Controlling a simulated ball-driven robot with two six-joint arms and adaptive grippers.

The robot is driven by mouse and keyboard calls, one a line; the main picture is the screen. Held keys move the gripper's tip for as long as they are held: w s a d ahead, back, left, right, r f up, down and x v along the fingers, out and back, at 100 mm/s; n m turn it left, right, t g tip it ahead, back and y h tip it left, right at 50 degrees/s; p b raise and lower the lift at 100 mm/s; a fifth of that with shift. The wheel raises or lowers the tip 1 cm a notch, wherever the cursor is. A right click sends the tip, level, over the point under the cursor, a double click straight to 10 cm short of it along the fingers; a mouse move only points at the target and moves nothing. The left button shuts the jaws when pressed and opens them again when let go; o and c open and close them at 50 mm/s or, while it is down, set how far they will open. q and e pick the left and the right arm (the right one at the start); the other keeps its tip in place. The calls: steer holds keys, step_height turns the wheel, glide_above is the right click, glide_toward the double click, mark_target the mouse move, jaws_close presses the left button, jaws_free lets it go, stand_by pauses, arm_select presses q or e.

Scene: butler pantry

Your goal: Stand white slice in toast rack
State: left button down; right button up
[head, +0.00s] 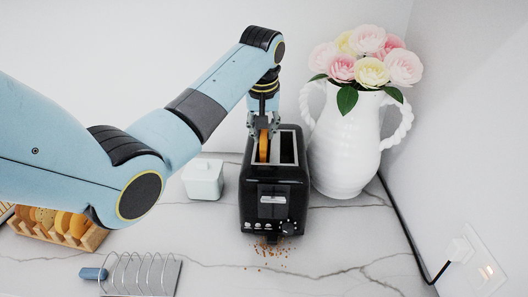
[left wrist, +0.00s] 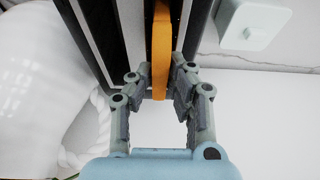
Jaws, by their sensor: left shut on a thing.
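A bread slice with an orange-brown crust (head: 263,147) stands upright in the left slot of the black toaster (head: 272,187); its edge also shows in the left wrist view (left wrist: 161,52). My left gripper (head: 263,128) points down over that slot and is shut on the slice near its top edge. The slice's lower part is hidden in the slot, and its face colour is hard to judge. The other slot looks empty. The wire toast rack (head: 142,274) with a blue handle is at the front left, with no slice in it. My right gripper is out of view.
A wooden holder (head: 88,240) with several bread slices is at the far left, partly behind my arm. A small white lidded box (head: 203,180) is left of the toaster. A white flower vase (head: 345,145) stands close on its right. Crumbs lie in front.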

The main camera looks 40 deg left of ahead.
arm_select(q)
step_height(320, 180, up, 10)
steer(key=shift+r, duration=0.2)
stand_by(0.5)
